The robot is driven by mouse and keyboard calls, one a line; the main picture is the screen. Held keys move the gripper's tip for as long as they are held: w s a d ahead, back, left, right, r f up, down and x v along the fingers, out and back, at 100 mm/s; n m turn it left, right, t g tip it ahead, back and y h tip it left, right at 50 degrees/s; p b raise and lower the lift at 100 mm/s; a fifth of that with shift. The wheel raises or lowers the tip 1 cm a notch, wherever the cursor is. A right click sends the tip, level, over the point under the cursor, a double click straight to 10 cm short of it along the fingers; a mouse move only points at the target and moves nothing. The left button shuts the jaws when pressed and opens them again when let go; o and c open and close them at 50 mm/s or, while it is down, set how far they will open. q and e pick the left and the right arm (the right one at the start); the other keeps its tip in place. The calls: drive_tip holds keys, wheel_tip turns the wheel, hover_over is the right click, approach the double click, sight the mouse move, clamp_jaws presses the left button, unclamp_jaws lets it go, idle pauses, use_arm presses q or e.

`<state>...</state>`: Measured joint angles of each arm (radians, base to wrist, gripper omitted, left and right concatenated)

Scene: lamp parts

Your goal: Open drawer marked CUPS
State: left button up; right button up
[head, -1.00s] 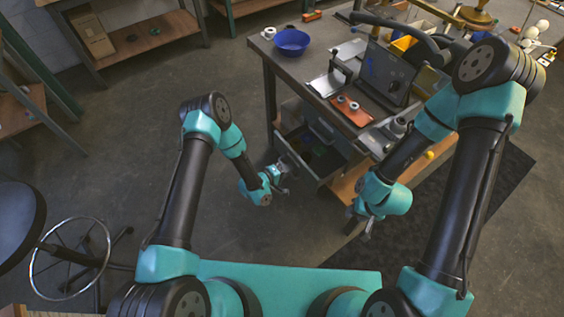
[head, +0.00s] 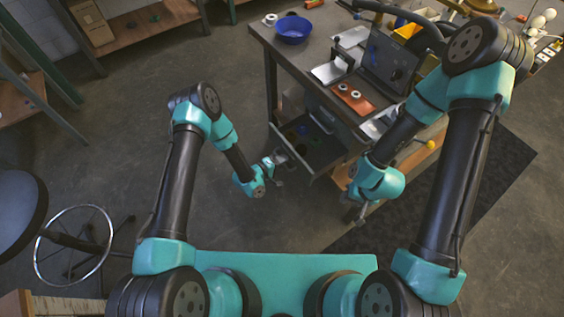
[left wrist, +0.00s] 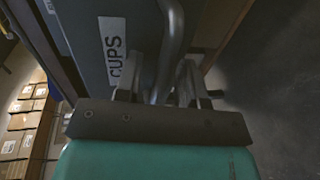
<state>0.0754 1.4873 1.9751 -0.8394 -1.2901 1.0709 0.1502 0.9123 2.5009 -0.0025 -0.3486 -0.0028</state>
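The drawer (head: 311,157) under the workbench's near end stands pulled out in the head view, its inside showing from above with some dark round items in it. In the left wrist view its grey front (left wrist: 80,22) carries a white label reading CUPS (left wrist: 113,47). A curved metal handle (left wrist: 172,32) runs down between the fingers of my left gripper (left wrist: 158,85), which appears shut on it. In the head view my left gripper (head: 276,172) is at the drawer front. My right gripper (head: 360,212) hangs beside the bench, away from the drawer; its fingers are too small to read.
The workbench (head: 312,78) carries a blue bowl (head: 292,29), a dark panel (head: 385,70) and an orange tray (head: 352,98). A stool (head: 20,212) stands at the left and a shelf (head: 140,40) at the back. The floor between is clear.

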use_arm(q)
drive_tip(key=v, duration=1.7)
drive_tip(key=shift+a, duration=0.25)
drive_tip(key=shift+s, duration=0.1)
drive_tip(key=s+a+r+m+g+y, duration=0.5)
drive_tip(key=s+a+r+g+y, duration=0.2)
drive_tip(key=s, duration=0.3)
drive_tip(key=shift+s+r+g+y, duration=0.2)
drive_tip(key=shift+g+y, duration=0.5)
drive_tip(key=shift+y, duration=0.2)
idle(0.7)
